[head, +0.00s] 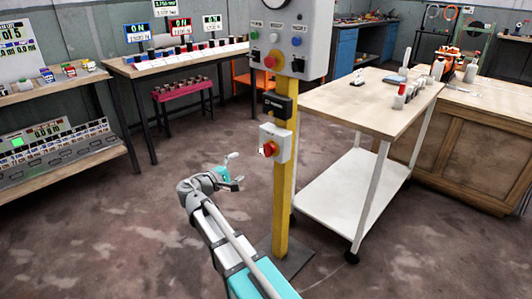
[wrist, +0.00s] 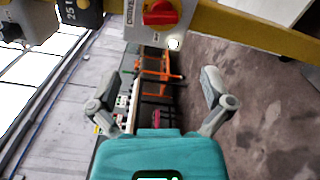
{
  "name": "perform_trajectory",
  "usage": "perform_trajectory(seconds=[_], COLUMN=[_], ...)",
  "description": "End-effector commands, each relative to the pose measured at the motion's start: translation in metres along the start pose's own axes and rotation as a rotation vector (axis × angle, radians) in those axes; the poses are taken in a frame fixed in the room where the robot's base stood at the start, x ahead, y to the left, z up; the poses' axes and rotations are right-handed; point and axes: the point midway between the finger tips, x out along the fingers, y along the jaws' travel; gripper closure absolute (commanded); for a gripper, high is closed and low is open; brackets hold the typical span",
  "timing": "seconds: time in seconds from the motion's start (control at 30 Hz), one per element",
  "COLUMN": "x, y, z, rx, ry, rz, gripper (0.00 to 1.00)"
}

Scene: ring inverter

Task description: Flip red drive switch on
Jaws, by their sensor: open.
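The red drive switch (head: 268,149) is a red rotary knob on a small light-grey box, low on a yellow post. In the wrist view the red knob (wrist: 160,13) shows at the top edge, partly cut off by the frame. My gripper (head: 236,168) is to the left of the post and a little lower than the switch in the head view, apart from it. In the wrist view my gripper (wrist: 160,73) has its two fingers spread wide, with nothing between them. The knob's exact turn is hard to read.
A black box (head: 278,105) and a grey control panel (head: 288,47) with several buttons sit higher on the yellow post (head: 284,195). A wood-topped white cart (head: 350,106) stands close on the right. Open floor lies left of the post.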

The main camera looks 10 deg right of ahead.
Motion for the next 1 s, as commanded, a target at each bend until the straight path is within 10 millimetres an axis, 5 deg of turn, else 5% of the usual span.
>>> perform_trajectory(seconds=[0.47,1.0], x=[0.012,0.081], y=[0.0,0.0], z=[-0.001,-0.001], rx=[0.001,0.001], ry=[0.001,0.0], rz=[-0.002,-0.002], gripper=[0.0,0.0])
